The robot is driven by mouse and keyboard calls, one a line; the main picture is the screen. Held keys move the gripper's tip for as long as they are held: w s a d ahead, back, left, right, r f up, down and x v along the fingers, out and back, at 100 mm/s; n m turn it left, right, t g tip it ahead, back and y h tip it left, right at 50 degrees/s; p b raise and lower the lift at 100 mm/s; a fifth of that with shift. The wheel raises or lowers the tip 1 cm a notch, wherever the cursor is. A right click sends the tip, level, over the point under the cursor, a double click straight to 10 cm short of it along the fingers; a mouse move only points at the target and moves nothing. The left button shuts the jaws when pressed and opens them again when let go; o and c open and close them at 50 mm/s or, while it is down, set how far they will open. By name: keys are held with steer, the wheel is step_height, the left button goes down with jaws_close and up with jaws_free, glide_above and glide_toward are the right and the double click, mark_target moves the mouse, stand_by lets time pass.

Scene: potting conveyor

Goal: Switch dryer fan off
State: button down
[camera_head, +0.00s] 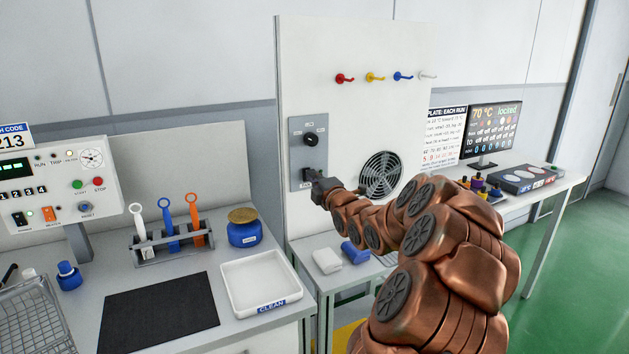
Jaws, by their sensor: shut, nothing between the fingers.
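A grey control plate (296,135) is on the front of a tall white panel (350,44). It carries a black round knob (310,139) at the top and a lower control that my gripper partly hides. My gripper (311,175) is shut and empty, with its tip at the lower part of the plate. I cannot tell whether it touches the control or which way that control is set. A round fan grille (380,175) is in the panel to the right of the plate; I cannot tell whether the fan turns.
Colored hooks (375,77) stick out of the panel above. On the left bench are a white CLEAN tray (262,307), a blue jar (244,234), a tool rack (171,257) and a black mat (159,314). A monitor (492,130) stands on the right table. Green floor is clear at right.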

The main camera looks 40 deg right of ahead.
steer(key=r+b+v, duration=0.2)
steer(key=b+v, duration=0.1)
steer(key=v, duration=0.9)
steer(key=shift+s+a+r+b, duration=0.25)
steer(key=shift+s+b, duration=0.05)
steer(key=shift+s, duration=0.05)
steer(key=s+a+f+m+g+y+p, duration=0.1)
steer(key=a+f+m+g+p, duration=0.3)
steer(key=a, duration=0.5)
steer(key=s+a+f+m+g+y+p, duration=0.1)
steer(key=s+a+f+m+g+y, duration=0.1)
steer(key=a+f+m+g, duration=0.5)
steer(key=s+a+m+g+y+p, duration=0.3)
steer(key=s+a+g, duration=0.5)
steer(key=s+a, duration=1.4)
steer(key=shift+s+a+g+p, duration=0.35)
steer(key=shift+s+p, duration=0.45)
steer(key=shift+s, duration=0.4)
